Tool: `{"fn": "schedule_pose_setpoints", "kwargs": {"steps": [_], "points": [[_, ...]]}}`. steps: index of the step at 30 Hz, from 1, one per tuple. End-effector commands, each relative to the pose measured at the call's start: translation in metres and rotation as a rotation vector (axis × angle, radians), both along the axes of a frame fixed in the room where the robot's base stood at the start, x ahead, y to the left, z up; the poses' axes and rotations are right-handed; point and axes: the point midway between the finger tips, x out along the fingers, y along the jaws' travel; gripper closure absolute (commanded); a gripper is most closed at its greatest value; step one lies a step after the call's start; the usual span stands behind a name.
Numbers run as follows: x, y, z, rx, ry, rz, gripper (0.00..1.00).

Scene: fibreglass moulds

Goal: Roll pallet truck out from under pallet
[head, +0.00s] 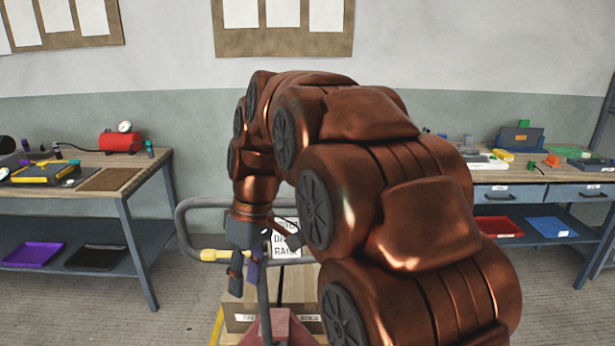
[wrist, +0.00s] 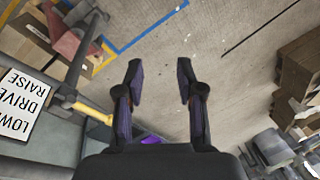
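The pallet truck's grey loop handle (head: 190,215) stands behind and left of my arm in the head view, with a yellow grip (head: 213,255) at its lower left. A sign reading LOWER, DRIVE, RAISE (head: 287,245) is partly hidden by my arm. The truck's red body (head: 278,331) shows at the bottom edge. In the wrist view, the sign (wrist: 22,105), yellow grip (wrist: 90,111) and grey bar (wrist: 80,55) lie left of my gripper (wrist: 160,68). My gripper is open and empty, fingers apart, beside the handle. The pallet is mostly hidden; brown boards or cartons (head: 296,285) show behind the truck.
A left bench (head: 120,160) carries a red tank (head: 120,142). A right bench (head: 545,175) has drawers and trays. Cartons (wrist: 300,75) and grey objects (wrist: 270,147) stand at right in the wrist view. Bare floor with a blue line (wrist: 150,32) lies between.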

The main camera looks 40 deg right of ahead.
Motion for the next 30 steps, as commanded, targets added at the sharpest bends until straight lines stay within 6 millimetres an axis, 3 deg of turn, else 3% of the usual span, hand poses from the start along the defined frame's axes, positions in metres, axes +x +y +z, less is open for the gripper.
{"fn": "schedule_pose_setpoints", "kwargs": {"steps": [1,6,15,21,24,30], "points": [[0.016,-0.013,0.008,0.012,-0.023,0.015,0.62],[0.055,-0.057,0.030,0.046,-0.104,0.108,0.62],[0.103,-0.150,0.059,0.060,-0.260,0.281,0.62],[0.115,-0.209,0.071,0.038,-0.348,0.392,0.62],[0.116,-0.229,0.072,0.028,-0.375,0.432,0.62],[0.116,-0.248,0.073,0.016,-0.402,0.474,0.62]]}}
